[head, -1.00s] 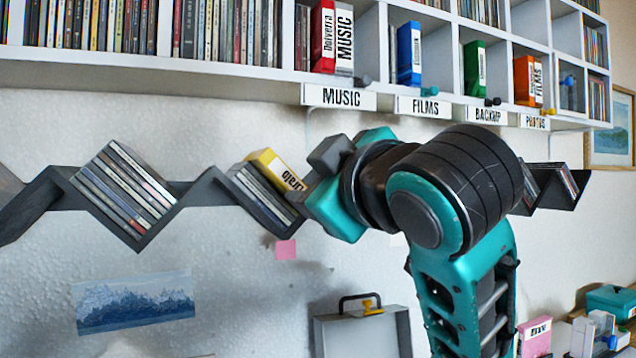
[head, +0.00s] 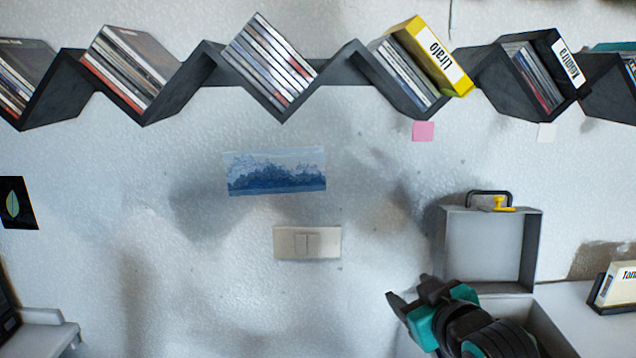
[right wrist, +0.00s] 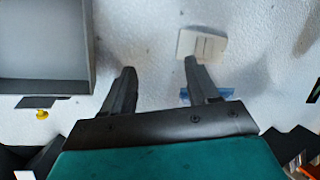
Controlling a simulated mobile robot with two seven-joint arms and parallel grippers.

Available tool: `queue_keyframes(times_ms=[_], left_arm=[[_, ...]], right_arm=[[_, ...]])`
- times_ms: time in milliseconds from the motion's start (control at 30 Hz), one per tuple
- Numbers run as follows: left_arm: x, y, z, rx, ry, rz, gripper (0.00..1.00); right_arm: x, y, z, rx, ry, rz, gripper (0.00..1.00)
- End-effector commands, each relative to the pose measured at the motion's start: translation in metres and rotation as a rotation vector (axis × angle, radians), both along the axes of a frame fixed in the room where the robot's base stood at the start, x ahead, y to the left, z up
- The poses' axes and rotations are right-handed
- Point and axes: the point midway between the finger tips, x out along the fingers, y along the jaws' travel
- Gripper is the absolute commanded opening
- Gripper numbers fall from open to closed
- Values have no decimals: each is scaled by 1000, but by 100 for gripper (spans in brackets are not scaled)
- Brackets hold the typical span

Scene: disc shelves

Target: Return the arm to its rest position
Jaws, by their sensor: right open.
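My right gripper (head: 408,292) is low in the head view, right of centre, in front of the grey case. In the right wrist view its two dark fingers (right wrist: 158,85) stand apart with nothing between them. The yellow Liralo box (head: 442,55) leans in a V-shaped slot of the dark zigzag shelf (head: 352,68), beside several thin discs, well above the gripper. My left gripper is not in view.
An open grey case (head: 490,243) stands right of my right gripper; its lid also shows in the right wrist view (right wrist: 45,45). A light switch (head: 307,242) and a blue picture (head: 275,172) are on the wall. A Konttra box (head: 567,58) sits on the shelf. The lower middle wall is clear.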

Motion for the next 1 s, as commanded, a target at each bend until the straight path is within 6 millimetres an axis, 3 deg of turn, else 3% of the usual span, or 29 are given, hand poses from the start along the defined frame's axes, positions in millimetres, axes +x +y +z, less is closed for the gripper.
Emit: queue_keyframes(times_ms=[33, 200, 300, 433, 600, 700, 1000], left_arm=[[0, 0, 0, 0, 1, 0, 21], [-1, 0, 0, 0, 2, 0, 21], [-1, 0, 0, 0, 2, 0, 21], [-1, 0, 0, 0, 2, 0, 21], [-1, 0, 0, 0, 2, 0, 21], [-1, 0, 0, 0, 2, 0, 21], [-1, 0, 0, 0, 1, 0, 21]], right_arm=[[-12, -2, -37, 26, 45, -9, 60], [-60, -8, -130, 100, 142, -45, 60], [-99, -11, -179, 139, 195, -70, 60], [-148, -17, -225, 175, 251, -99, 60], [-197, -21, -259, 201, 297, -126, 60], [-211, -23, -267, 209, 308, -134, 60], [-214, -23, -269, 212, 308, -135, 60]])
